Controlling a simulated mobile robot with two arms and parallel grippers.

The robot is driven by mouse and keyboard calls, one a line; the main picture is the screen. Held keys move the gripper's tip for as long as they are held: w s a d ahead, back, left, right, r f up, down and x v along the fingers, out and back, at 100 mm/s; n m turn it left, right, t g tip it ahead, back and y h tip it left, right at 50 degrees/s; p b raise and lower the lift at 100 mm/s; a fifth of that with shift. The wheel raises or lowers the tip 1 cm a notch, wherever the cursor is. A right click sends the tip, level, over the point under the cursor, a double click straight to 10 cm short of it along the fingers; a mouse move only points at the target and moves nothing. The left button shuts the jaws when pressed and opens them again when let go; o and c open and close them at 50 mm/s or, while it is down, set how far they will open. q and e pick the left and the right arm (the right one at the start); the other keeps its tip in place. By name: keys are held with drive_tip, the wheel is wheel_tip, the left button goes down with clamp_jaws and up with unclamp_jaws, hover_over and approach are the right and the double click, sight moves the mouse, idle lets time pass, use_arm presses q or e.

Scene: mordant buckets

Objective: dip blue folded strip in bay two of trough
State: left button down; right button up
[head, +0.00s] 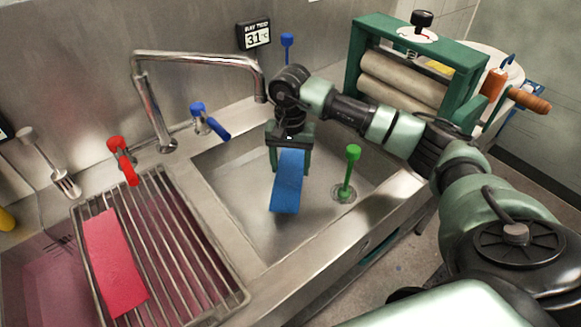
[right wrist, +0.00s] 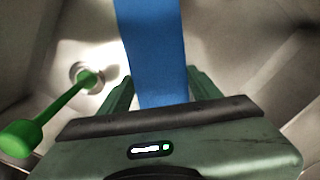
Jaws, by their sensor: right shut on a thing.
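The blue folded strip (head: 287,182) hangs from my right gripper (head: 290,154), which is shut on its upper end. The strip is over or inside a steel basin (head: 232,205) of the trough; I cannot tell whether its lower end touches the basin floor or any liquid. In the right wrist view the blue strip (right wrist: 152,50) runs out between the two green fingers of my right gripper (right wrist: 158,90). A small display (head: 256,36) on the wall behind the basin appears to read "BAY TWO" and 31 °C. My left gripper does not show.
A green-handled plug (head: 350,170) stands in the basin's drain, right of the strip. A faucet (head: 160,95) arches behind. A wire rack (head: 185,245) with a red strip (head: 113,262) lies left over pinkish liquid. A green-framed roller wringer (head: 405,75) stands at back right.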

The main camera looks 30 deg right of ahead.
sight(290, 169)
drive_tip(key=shift+r+p, duration=1.45)
drive_tip(key=shift+r, duration=1.55)
drive_tip(key=shift+r, duration=0.1)
idle(0.8)
